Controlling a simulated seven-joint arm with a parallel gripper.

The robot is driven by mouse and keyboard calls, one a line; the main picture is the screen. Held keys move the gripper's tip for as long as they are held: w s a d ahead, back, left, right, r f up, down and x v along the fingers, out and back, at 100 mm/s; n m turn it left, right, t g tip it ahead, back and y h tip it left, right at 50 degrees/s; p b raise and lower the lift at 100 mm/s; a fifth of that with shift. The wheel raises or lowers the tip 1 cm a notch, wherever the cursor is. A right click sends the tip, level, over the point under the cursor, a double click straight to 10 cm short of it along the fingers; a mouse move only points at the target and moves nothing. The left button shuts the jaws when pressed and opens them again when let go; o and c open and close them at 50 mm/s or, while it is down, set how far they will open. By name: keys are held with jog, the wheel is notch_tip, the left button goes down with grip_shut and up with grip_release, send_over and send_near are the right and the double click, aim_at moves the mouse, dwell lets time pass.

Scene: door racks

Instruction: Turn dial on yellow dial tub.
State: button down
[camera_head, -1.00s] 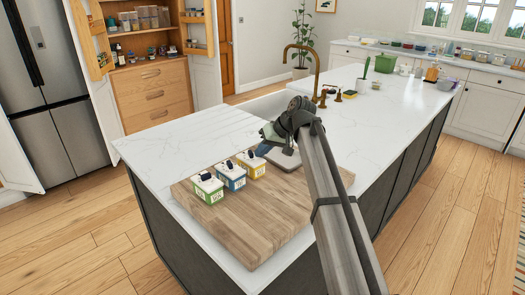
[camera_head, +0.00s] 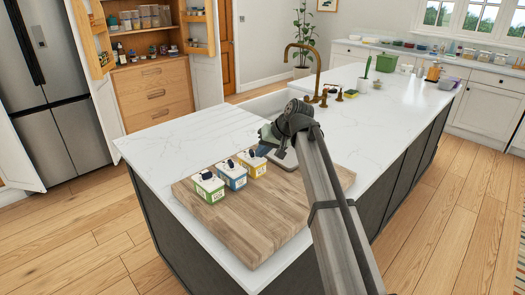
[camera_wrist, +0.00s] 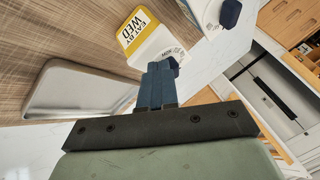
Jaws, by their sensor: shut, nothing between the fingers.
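The yellow dial tub (camera_head: 252,164) stands upright on the wooden board, rightmost in a row of three tubs. It has a white lid with a dark dial on top. In the wrist view the yellow tub (camera_wrist: 137,32) shows its "EAT BY WED" label, and its dark dial (camera_wrist: 175,66) is partly hidden behind my fingertips. My gripper (camera_wrist: 160,72) is shut and empty, its blue fingers together right at the lid's dial side. I cannot tell whether they touch the dial. In the head view my gripper (camera_head: 262,150) is beside the yellow tub's right end.
A blue tub (camera_head: 232,176) and a green tub (camera_head: 208,187) stand to the left on the wooden board (camera_head: 255,220). A grey tray (camera_wrist: 75,90) lies by the yellow tub. The sink and brass tap (camera_head: 318,75) are behind. The board's front is clear.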

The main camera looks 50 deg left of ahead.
jog(key=shift+s, duration=0.1)
jog(key=shift+s+d+m+t, duration=0.1)
jog(key=shift+s+m+t, duration=0.3)
jog(key=shift+m+t, duration=0.45)
jog(key=shift+s+m+t, duration=0.25)
jog(key=shift+m+t, duration=0.15)
jog(key=shift+m, duration=0.45)
jog(key=shift+s+m+t, duration=0.25)
jog(key=shift+m+t, duration=0.1)
jog(key=shift+m, duration=0.45)
jog(key=shift+s+a, duration=0.2)
jog(key=shift+w+a, duration=0.1)
jog(key=shift+w, duration=0.1)
